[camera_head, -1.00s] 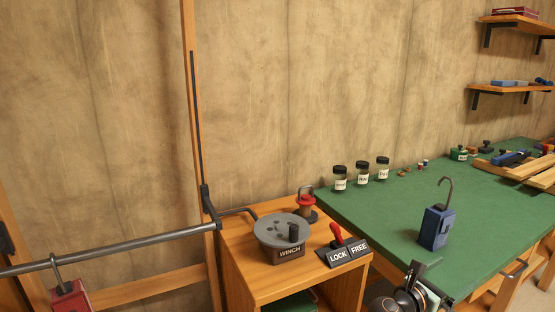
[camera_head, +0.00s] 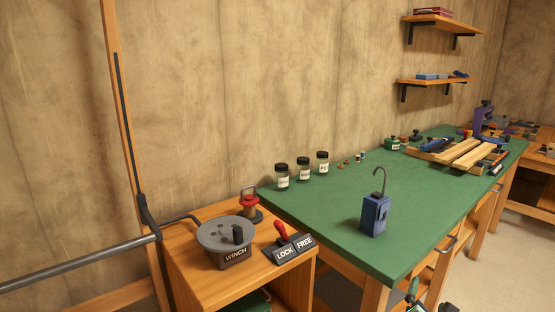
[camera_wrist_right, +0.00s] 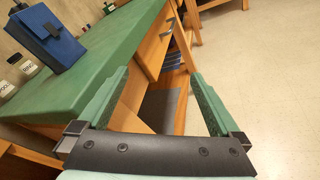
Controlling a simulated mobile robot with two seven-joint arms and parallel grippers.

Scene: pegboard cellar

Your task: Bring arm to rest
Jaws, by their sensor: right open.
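My right gripper (camera_head: 428,301) shows only in part at the bottom edge of the head view, in front of the green bench. In the right wrist view its two green fingers (camera_wrist_right: 160,76) stand wide apart with nothing between them. They are beside the bench's front edge, over the drawers and floor. The left gripper is not in view.
A blue block with a hook (camera_head: 375,214) stands upright on the green benchtop (camera_head: 330,215). A grey winch (camera_head: 225,242) and a red-handled LOCK/FREE lever (camera_head: 289,247) sit on the wooden cabinet at left. Pale floor (camera_wrist_right: 270,100) is clear.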

